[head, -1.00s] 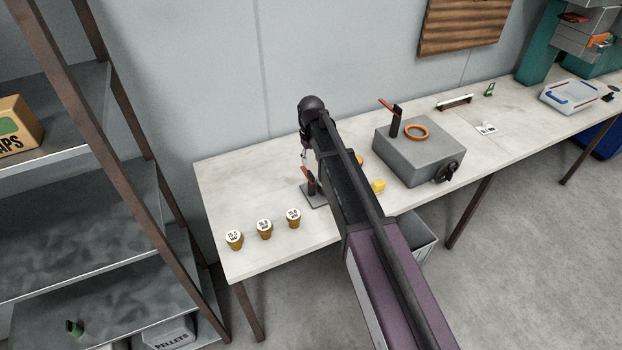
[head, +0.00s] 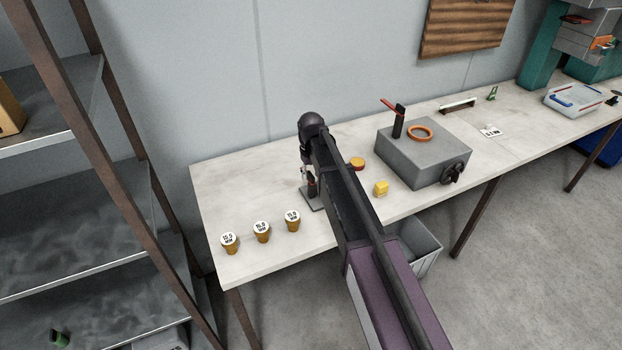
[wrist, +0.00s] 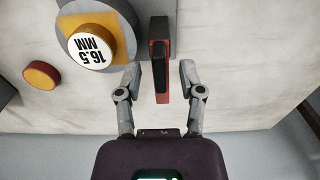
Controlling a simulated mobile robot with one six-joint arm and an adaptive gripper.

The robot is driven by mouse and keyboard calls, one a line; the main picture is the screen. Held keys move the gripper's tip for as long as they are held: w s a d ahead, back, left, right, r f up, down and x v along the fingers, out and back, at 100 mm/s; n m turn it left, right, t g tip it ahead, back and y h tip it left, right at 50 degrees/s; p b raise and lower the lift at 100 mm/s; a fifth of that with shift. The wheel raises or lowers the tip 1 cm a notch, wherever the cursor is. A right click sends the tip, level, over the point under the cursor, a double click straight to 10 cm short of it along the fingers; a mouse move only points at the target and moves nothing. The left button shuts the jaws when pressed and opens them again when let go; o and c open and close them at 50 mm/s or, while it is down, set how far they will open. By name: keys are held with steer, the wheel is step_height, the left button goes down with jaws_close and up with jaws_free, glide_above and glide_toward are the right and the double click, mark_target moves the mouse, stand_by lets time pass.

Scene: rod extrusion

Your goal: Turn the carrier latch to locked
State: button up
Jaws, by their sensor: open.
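In the wrist view a black latch lever with red sides (wrist: 162,68) stands between the two fingers of my gripper (wrist: 160,80). The fingers are open, one on each side, with a visible gap to the lever. A gold die labelled 16.5 MM (wrist: 92,48) sits on a grey round part to the left of the lever. In the head view my gripper (head: 306,172) is just above a small grey plate (head: 309,205) with the red and black lever (head: 312,188). My arm hides part of this spot.
Several gold labelled cups, one of them here (head: 262,231), stand at the bench's front left. A grey machine block (head: 420,160) with its own red-handled lever (head: 396,118) and an orange ring (head: 419,134) is to the right.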

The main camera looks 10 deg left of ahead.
steer(key=shift+f, duration=0.2)
jaws_close()
